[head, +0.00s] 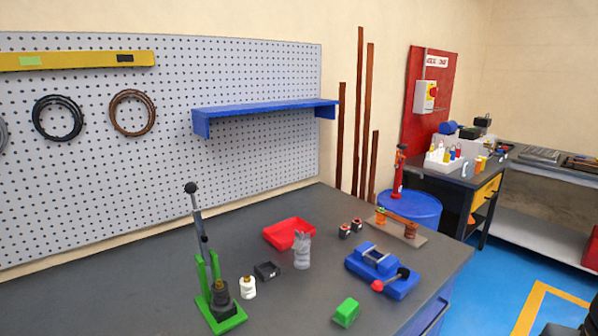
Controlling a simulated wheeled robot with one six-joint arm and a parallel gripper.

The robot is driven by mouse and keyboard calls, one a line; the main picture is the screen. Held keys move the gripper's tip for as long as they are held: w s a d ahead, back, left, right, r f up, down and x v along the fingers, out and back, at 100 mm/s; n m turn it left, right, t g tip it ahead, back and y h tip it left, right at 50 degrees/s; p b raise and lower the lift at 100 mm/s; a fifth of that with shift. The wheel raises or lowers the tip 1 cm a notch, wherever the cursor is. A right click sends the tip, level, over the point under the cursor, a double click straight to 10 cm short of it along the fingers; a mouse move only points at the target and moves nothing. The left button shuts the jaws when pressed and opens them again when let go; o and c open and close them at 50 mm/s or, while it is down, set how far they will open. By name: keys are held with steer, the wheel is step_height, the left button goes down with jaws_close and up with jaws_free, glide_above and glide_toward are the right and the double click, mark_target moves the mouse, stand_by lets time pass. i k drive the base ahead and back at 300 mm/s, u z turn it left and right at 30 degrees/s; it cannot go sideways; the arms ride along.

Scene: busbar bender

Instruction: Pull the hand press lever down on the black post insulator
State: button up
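The hand press has a green base (232,322) and green uprights near the front of the grey workbench. Its grey lever (198,222) stands almost upright, leaning slightly left, with a black ball knob (190,188) at the top. The black post insulator (221,298) sits upright on the green base, below the lever. A white insulator (248,288) with a brass-coloured top stands just right of the press. My gripper is not in view.
Right of the press are a small black block (267,270), a grey upright item (302,252), a red tray (289,233), a blue vise (382,270) with a red-knobbed handle and a green box (346,311). A blue shelf (265,108) hangs behind. The bench left of the press is clear.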

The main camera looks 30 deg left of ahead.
mark_target(191, 188)
steer(key=z, duration=0.75)
steer(key=k, duration=1.1)
steer(key=u, duration=1.5)
steer(key=i, duration=0.1)
steer(key=z, duration=0.15)
